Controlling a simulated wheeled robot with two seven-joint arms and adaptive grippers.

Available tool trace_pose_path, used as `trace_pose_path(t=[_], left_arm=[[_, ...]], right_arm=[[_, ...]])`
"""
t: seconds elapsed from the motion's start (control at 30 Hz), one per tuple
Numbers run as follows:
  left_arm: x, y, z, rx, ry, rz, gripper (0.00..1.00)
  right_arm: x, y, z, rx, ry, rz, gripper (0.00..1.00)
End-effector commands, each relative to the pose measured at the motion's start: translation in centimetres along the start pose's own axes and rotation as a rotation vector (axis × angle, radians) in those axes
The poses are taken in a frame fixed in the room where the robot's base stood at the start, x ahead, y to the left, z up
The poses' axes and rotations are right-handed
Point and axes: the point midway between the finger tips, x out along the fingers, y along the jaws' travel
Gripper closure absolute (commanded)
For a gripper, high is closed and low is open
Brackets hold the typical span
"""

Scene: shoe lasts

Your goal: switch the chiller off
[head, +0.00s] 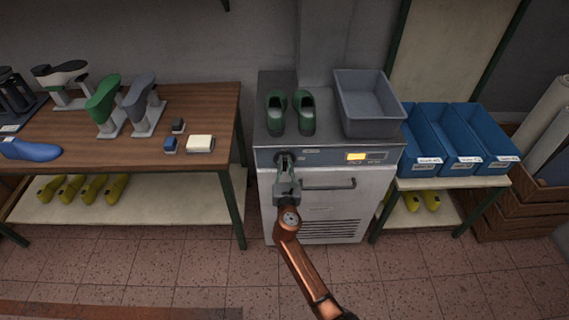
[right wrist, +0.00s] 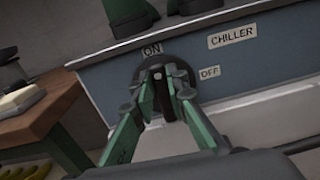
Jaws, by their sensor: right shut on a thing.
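The chiller (head: 335,215) is a pale grey cabinet with a blue-grey control strip; a yellow display (head: 356,156) on it is lit. My right gripper (head: 285,165) is at the dark round knob at the left of the strip. In the right wrist view, my right gripper (right wrist: 163,80) is shut on the handle of this knob (right wrist: 183,71). An ON label (right wrist: 152,50) is above the knob, an OFF label (right wrist: 209,72) to its right, and a CHILLER label (right wrist: 232,36) further right. The handle looks roughly upright, toward ON; the fingers partly hide it. My left gripper is out of view.
A wooden table (head: 205,103) with lasts is left; blue bins (head: 476,135) stand on a rack to the right. The floor in front is clear.

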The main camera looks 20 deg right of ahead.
Motion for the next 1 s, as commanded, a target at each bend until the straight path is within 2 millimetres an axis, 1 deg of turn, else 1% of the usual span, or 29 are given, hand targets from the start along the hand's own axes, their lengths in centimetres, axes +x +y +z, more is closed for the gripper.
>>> trace_pose_path(t=[0.27,0.87,0.9,1.0], left_arm=[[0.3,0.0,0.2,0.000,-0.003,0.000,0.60],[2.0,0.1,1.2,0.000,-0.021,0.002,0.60],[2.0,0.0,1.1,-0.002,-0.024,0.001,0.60],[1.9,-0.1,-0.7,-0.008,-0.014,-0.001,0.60]], right_arm=[[0.0,-0.4,-0.1,0.168,0.000,-0.001,1.00],[0.0,-1.4,-0.9,0.736,0.002,0.000,1.00],[0.0,-1.4,-1.0,0.774,0.002,0.000,1.00],[0.0,-1.6,-1.2,0.869,0.003,-0.001,1.00]])
